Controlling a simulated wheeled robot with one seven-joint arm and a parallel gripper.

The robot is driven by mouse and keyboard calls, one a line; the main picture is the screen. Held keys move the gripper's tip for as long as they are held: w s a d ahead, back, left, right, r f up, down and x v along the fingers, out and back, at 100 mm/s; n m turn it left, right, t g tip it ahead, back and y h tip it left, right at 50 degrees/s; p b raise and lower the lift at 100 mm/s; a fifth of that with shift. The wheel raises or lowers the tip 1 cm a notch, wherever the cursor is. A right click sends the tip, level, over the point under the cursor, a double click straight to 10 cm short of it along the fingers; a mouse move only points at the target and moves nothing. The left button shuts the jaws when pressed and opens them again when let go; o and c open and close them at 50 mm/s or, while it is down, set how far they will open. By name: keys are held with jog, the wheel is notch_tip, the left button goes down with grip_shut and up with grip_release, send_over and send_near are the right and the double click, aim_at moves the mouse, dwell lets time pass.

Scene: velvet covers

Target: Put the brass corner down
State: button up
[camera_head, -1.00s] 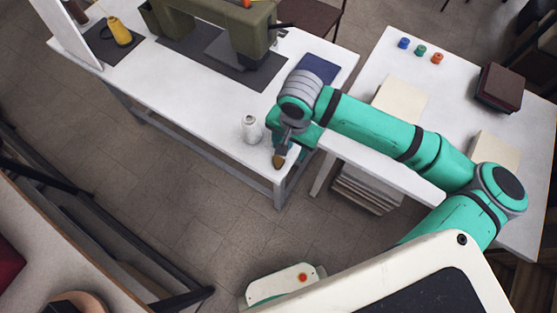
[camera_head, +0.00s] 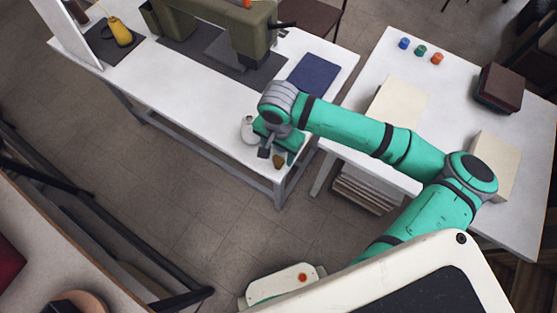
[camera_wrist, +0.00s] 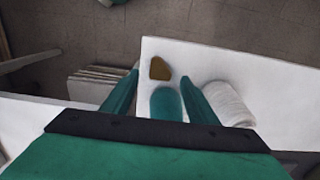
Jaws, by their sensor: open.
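The brass corner (camera_head: 279,162) is a small brown-gold piece on the white sewing table (camera_head: 215,125), near its front right corner. In the wrist view the brass corner (camera_wrist: 160,69) lies on the white top, just beyond the fingertips and apart from them. My gripper (camera_head: 277,155) is low over the table; the wrist view shows its two teal fingers (camera_wrist: 158,77) spread apart. A rounded teal shape (camera_wrist: 166,104) shows between the fingers; I cannot tell what it is. My arm hides part of this area in the head view.
A white thread spool (camera_head: 248,128) stands close beside my gripper and also shows in the wrist view (camera_wrist: 230,104). A dark blue pad (camera_head: 314,75) and an olive sewing machine (camera_head: 215,25) are farther back. A second white table (camera_head: 455,100) is at the right.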

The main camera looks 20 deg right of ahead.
aim_at(278, 159)
jog(key=shift+w+f, duration=0.1)
jog(key=shift+f, duration=1.45)
jog(key=c, duration=1.2)
jog(key=shift+r, duration=0.15)
